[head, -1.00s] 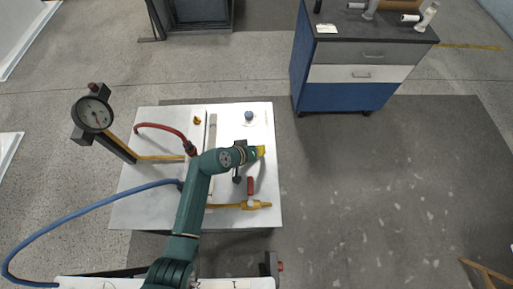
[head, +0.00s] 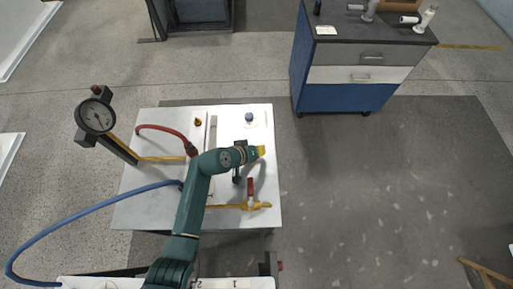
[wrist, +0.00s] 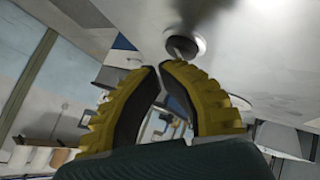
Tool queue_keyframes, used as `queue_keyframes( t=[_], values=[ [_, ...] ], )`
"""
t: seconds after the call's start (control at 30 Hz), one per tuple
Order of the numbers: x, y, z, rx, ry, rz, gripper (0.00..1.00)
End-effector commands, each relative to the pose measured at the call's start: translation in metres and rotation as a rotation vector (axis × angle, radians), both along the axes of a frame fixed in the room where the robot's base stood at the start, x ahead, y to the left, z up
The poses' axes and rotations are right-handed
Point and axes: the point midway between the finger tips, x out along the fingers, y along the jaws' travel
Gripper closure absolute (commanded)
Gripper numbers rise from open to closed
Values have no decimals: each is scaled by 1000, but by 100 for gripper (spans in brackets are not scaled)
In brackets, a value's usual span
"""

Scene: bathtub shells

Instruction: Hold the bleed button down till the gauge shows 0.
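A small red-brown knob (head: 96,89) sits above the gauge. A blue button-like knob (head: 249,117) stands on a pale round base near the bench's far edge. I cannot tell for certain which is the bleed button. My gripper (head: 262,151) is over the right side of the bench, nearer than the blue knob. In the wrist view its yellow fingers (wrist: 159,66) meet at the tips, empty, near a grey round fitting (wrist: 185,46).
A red hose (head: 160,128) and a blue hose (head: 95,207) run to the bench. A red-handled yellow valve (head: 250,188) is at its near right, and a small yellow knob (head: 198,121) is at the back.

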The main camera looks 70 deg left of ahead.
Motion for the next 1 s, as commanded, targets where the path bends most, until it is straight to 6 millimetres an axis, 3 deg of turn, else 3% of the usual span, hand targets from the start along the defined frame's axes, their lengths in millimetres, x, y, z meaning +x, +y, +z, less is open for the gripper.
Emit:
queue_keyframes(
  t=[0.43,0.9,1.0],
  values=[
    [0,1,10,2,-1,0,100],
    [0,0,57,1,-1,-1,100],
    [0,0,58,1,0,1,100]
  ],
)
